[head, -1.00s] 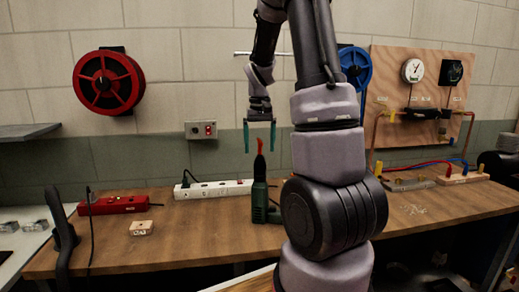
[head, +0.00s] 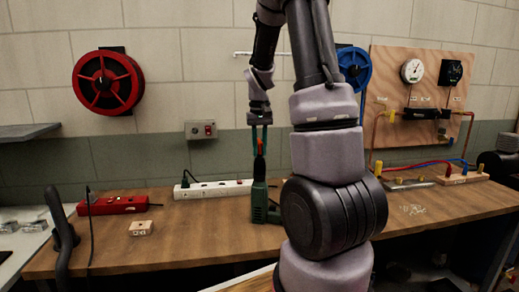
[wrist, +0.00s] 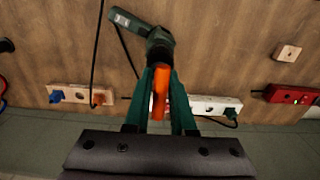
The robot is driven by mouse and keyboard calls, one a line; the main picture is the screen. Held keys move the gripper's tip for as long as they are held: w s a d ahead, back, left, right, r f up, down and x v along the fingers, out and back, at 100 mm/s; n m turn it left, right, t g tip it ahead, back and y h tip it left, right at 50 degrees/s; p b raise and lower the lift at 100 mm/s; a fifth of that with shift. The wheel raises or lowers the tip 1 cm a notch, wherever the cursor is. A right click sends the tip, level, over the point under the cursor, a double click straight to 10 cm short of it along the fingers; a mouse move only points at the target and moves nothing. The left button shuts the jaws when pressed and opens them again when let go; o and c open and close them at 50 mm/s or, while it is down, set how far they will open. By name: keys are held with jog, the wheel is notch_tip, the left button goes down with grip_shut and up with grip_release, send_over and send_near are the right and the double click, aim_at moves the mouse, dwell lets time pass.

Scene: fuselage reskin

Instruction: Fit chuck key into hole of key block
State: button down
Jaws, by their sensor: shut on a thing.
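The orange-red chuck key (head: 259,145) stands upright at the top of the green drill (head: 260,203), above its dark chuck. My gripper (head: 259,151) points down with its two green fingers shut on the key. In the wrist view the orange key (wrist: 160,92) shows between the fingers, with the drill (wrist: 159,42) just beyond. Whether the key's lower end is still in the chuck is hidden. The small wooden key block (head: 141,228) lies on the bench to the left, with a hole and dark lettering; it also shows in the wrist view (wrist: 288,52).
A white power strip (head: 213,189) lies behind and left of the drill. A red power box (head: 119,205) sits farther left behind the block. The wooden bench (head: 195,235) is clear between drill and block. Gauges and pipes are on a board at the right.

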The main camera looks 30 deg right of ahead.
jog(key=shift+r, duration=1.25)
jog(key=shift+r, duration=1.45)
